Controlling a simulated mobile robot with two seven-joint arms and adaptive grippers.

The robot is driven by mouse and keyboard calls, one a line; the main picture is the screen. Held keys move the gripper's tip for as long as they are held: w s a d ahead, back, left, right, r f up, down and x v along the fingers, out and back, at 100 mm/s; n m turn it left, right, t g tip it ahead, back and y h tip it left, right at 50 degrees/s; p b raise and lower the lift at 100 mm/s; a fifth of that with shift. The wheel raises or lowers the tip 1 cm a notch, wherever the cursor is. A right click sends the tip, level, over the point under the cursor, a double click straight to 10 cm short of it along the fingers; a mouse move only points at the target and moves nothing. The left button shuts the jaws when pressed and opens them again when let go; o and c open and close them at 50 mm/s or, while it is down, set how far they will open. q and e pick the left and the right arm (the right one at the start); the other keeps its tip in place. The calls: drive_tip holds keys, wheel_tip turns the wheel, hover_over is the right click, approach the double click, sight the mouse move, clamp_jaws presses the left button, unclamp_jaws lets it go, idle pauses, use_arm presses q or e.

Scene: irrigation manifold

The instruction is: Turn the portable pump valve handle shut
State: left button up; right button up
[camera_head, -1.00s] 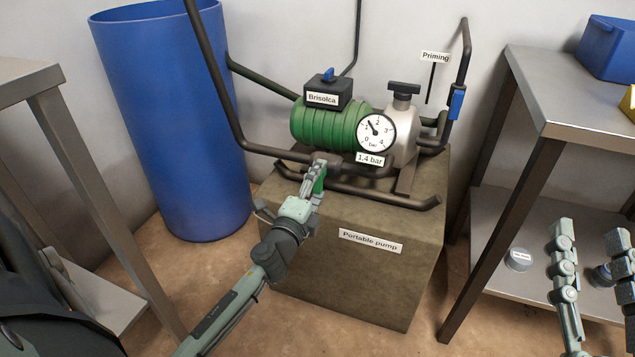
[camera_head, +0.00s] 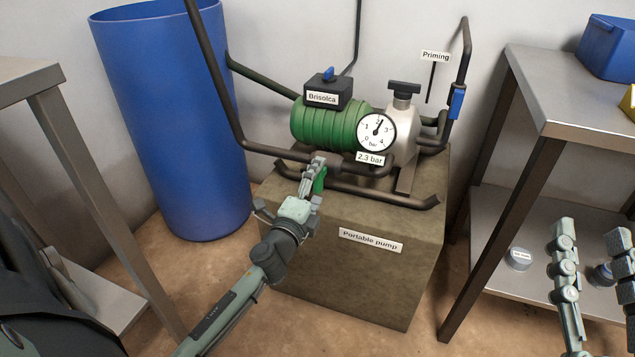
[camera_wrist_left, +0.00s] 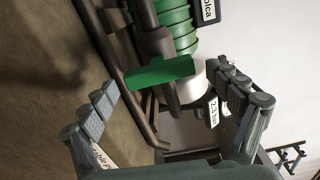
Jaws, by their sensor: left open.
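The green valve handle (camera_wrist_left: 158,73) lies across a dark pipe in the left wrist view, between the open fingers of my left gripper (camera_wrist_left: 167,82), with gaps on both sides. In the head view the handle (camera_head: 320,181) shows partly behind the fingers of my left gripper (camera_head: 314,175), at the front of the portable pump. The round gauge (camera_head: 376,132) reads 2.3 bar on its tag. My right gripper (camera_head: 590,240) is at the lower right, its fingers apart and empty, away from the pump.
The pump's green body (camera_head: 325,125) and dark tube frame stand on a brown block (camera_head: 340,280). A blue barrel (camera_head: 175,130) is at the left. A metal shelf (camera_head: 590,90) stands at the right, near my right gripper. Another metal table (camera_head: 40,75) is at the far left.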

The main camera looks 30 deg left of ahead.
use_arm(q)
drive_tip(key=v, duration=1.1)
drive_tip(key=shift+s, duration=0.35)
drive_tip(key=shift+d, duration=0.15)
